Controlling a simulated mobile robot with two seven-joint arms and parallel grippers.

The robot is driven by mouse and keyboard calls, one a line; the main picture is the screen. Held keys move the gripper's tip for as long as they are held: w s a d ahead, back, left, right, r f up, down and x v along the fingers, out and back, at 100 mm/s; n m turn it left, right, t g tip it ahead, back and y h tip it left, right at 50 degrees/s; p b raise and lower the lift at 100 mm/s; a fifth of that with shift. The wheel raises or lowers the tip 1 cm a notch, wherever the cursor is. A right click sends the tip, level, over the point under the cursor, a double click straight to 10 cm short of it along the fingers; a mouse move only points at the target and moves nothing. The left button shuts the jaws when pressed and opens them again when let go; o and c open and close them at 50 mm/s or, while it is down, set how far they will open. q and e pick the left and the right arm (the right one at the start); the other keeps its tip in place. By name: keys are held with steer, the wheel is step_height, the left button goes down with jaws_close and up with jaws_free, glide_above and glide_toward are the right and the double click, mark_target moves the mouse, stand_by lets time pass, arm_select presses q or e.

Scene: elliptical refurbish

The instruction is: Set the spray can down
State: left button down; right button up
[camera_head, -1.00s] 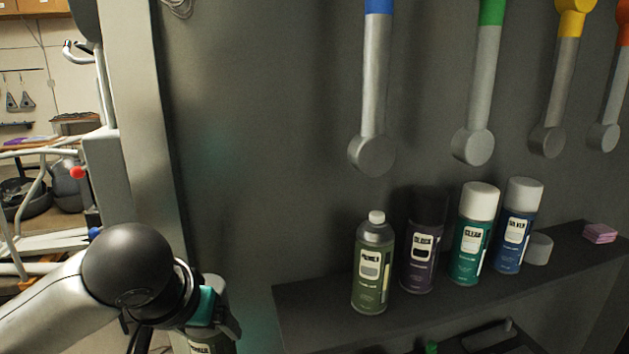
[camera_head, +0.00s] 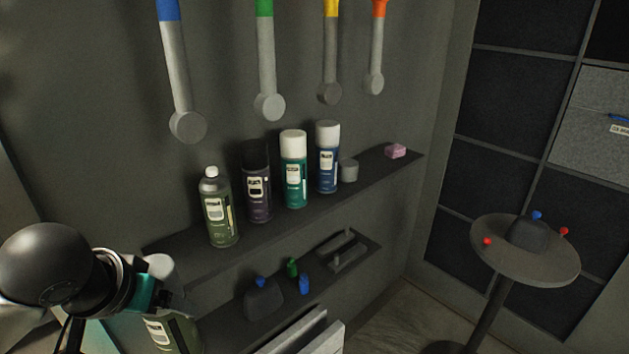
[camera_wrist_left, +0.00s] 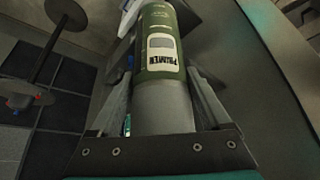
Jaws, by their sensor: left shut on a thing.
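My left gripper (camera_head: 160,290) is at the lower left of the head view, shut on a green spray can with a grey-white cap. The held spray can (camera_head: 172,332) is partly hidden by the gripper and cut by the frame's bottom edge. In the left wrist view the can (camera_wrist_left: 160,60) lies between the two fingers (camera_wrist_left: 160,110), and its label reads "PRIMER". The can is left of and lower than the upper shelf (camera_head: 205,262), apart from the cans standing there. My right gripper is in neither view.
On the upper shelf stand a green primer can (camera_head: 219,210), a dark can (camera_head: 256,185), a teal can (camera_head: 293,175) and a blue can (camera_head: 327,160). A loose cap (camera_head: 348,170) and pink block (camera_head: 395,151) sit farther right. A round table (camera_head: 525,265) stands at right.

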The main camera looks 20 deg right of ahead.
mark_target(170, 288)
arm_select(q)
steer(key=d+r+p, duration=0.1)
steer(key=d+r+m+p, duration=0.1)
steer(key=r+p, duration=0.1)
steer(key=shift+d+r+m+h, duration=0.1)
steer(key=shift+m+h, duration=0.2)
steer(key=shift+h, duration=0.1)
steer(key=d+r+m+g+h+p, duration=0.2)
steer(key=d+r+m+p, duration=0.3)
steer(key=p, duration=0.6)
step_height(170, 288, up, 3)
steer(key=shift+w+d+f, duration=0.2)
steer(key=shift+w+d, duration=0.05)
steer(key=shift+d, duration=0.85)
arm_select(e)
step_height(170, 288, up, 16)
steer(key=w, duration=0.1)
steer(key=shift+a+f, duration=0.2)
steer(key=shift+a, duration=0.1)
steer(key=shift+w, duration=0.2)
